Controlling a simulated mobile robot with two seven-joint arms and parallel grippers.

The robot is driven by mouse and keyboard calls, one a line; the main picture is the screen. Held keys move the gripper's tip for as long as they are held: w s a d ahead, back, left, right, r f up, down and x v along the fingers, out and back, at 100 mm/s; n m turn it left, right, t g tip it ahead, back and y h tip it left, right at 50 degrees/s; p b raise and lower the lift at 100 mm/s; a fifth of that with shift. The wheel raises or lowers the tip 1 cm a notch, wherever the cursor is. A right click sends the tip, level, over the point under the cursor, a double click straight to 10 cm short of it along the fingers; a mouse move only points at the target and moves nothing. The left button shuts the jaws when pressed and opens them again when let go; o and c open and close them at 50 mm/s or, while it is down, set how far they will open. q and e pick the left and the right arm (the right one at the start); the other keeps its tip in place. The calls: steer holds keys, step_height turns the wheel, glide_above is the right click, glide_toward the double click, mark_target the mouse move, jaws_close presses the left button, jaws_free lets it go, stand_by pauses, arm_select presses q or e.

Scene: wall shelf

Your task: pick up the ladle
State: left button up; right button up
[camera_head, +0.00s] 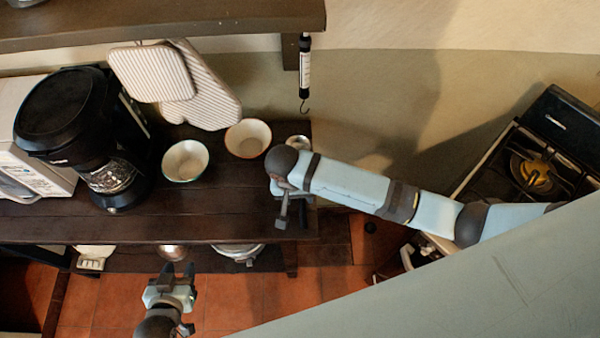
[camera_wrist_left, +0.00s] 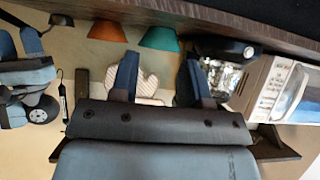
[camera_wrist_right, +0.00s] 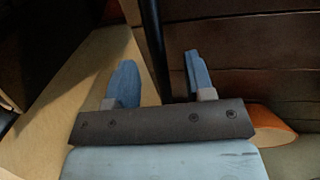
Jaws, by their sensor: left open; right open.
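I cannot clearly make out a ladle. A small metal round thing (camera_head: 298,142) lies on the wooden counter, partly hidden by my right wrist; a small dark grey bowl shape (camera_wrist_left: 61,20) shows in the left wrist view. I cannot tell if either is the ladle. A slim black and white tool with a hook (camera_head: 305,70) hangs from the shelf. My right gripper (camera_head: 285,208) is open and empty over the counter's right end, below the metal thing in the picture. My left gripper (camera_head: 178,272) is open and empty in front of the counter.
Two bowls (camera_head: 185,161) (camera_head: 248,138), a coffee maker (camera_head: 70,125) and a white appliance (camera_head: 30,155) stand on the counter (camera_head: 225,212). Striped mitts (camera_head: 205,105) hang below the wall shelf (camera_head: 160,20). A stove (camera_head: 535,160) stands right. The counter's front middle is clear.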

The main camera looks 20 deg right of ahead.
mark_target(302, 200)
steer(key=f, duration=0.2)
steer(key=d+f, duration=0.1)
steer(key=f, duration=0.1)
steer(key=shift+w+d+p, duration=0.1)
steer(key=shift+p, duration=0.2)
jaws_close()
